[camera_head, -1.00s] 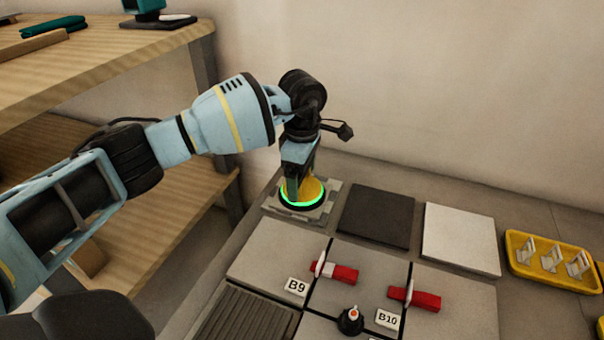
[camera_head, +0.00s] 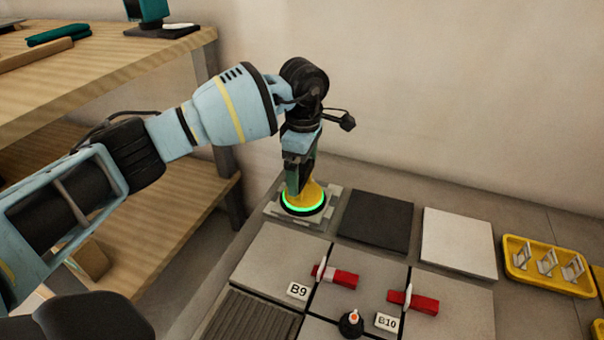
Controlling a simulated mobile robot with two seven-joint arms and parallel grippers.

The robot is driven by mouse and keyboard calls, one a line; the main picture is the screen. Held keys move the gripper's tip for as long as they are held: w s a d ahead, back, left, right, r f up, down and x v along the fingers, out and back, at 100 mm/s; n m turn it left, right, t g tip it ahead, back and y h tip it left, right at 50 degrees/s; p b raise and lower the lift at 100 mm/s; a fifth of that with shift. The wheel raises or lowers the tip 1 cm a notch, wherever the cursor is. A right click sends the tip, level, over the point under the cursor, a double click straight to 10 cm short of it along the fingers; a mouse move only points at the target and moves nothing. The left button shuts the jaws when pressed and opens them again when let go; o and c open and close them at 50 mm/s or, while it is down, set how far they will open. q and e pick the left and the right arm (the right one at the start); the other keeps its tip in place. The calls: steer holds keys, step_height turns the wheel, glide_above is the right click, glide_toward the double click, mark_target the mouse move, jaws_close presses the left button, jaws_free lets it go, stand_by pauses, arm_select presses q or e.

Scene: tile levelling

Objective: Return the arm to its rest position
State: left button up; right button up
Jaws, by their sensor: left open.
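My left arm comes in from the left, and its gripper (camera_head: 300,182) points down at the back left of the tiled surface. It is open, with its fingers at a yellow, cone-shaped device (camera_head: 313,196) with a glowing green ring. The device stands on a grey square plate (camera_head: 272,212). The fingers overlap the device in the picture, and I cannot tell whether they touch it. My right gripper is not in view.
A dark tile (camera_head: 376,220) and a white tile (camera_head: 458,243) lie to the right. A yellow tray (camera_head: 550,280) holds several clips. Red wedges (camera_head: 342,279) (camera_head: 424,304) sit at the joints by the B9 and B10 labels. A black knob (camera_head: 351,324) stands in front. Wooden shelves (camera_head: 110,62) are at left.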

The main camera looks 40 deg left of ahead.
arm_select(q)
step_height(320, 180, up, 3)
steer(key=shift+r+p, duration=0.1)
steer(key=shift+p, duration=0.35)
steer(key=shift+r, duration=0.35)
